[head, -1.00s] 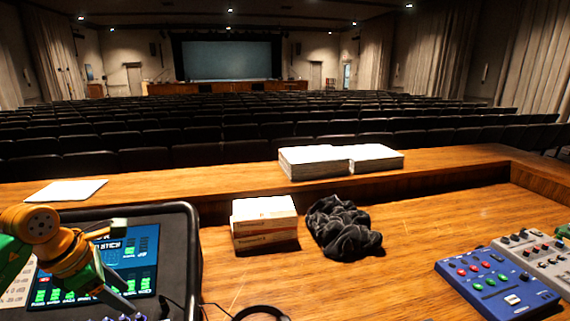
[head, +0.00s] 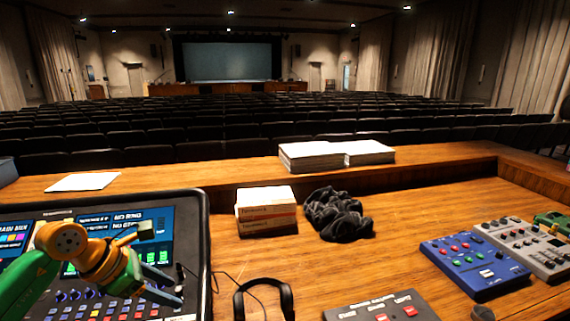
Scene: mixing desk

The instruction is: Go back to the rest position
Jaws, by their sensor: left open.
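My left gripper (head: 176,287) is in the lower left of the head view, at the end of my green and orange arm. Its two grey fingers are apart with nothing between them. It is over the mixing console (head: 205,235), which has a lit screen, knobs and coloured buttons. I cannot tell exactly how high above the console the fingers are. My right gripper is not in view.
On the wooden desk stand small boxes (head: 266,221), a black cloth (head: 338,214), headphones (head: 264,290), a blue pedal box (head: 476,266), a grey box (head: 523,246) and a dark button box (head: 382,309). Paper stacks (head: 312,157) lie on the ledge. Bare desk shows around the cloth.

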